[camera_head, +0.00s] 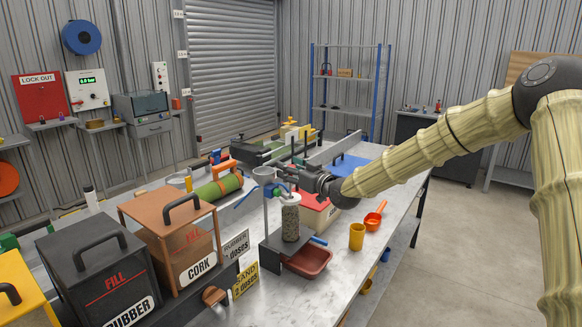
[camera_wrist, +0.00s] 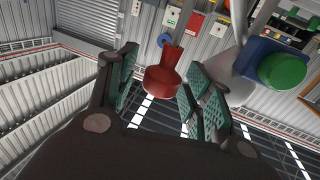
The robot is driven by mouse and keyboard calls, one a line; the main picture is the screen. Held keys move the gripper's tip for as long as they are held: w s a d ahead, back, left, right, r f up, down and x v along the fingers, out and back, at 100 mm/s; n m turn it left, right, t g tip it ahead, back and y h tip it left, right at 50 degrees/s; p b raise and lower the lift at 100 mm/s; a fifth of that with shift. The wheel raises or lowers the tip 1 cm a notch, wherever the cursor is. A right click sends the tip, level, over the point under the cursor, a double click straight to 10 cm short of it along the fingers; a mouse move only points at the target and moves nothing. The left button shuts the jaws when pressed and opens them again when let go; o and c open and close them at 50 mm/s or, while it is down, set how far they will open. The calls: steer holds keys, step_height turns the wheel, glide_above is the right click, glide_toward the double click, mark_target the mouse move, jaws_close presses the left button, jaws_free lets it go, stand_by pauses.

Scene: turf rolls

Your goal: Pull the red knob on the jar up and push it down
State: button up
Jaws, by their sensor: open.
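A jar (camera_head: 290,221) with grey speckled contents and a pale top stands upright on a dark stand beside a grey post, on the workbench. My gripper (camera_head: 284,178) is open, just above the jar's top in the head view. Its green-padded fingers also show in the wrist view (camera_wrist: 160,70), one on each side of the knob. I cannot tell whether they touch it. The knob is not clear in the head view.
A green button (camera_wrist: 282,70) on a blue mount is right of my fingers; the post stands close by. A red tray (camera_head: 308,262) is below the jar. A yellow cup (camera_head: 357,237) and an orange scoop (camera_head: 374,217) are to the right. A CORK box (camera_head: 175,235) stands left.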

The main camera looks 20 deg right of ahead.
steer(key=shift+w, duration=0.15)
jaws_close()
steer(key=shift+f+b, duration=2.2)
steer(key=shift+f, duration=0.6)
jaws_free()
steer(key=v, duration=1.2)
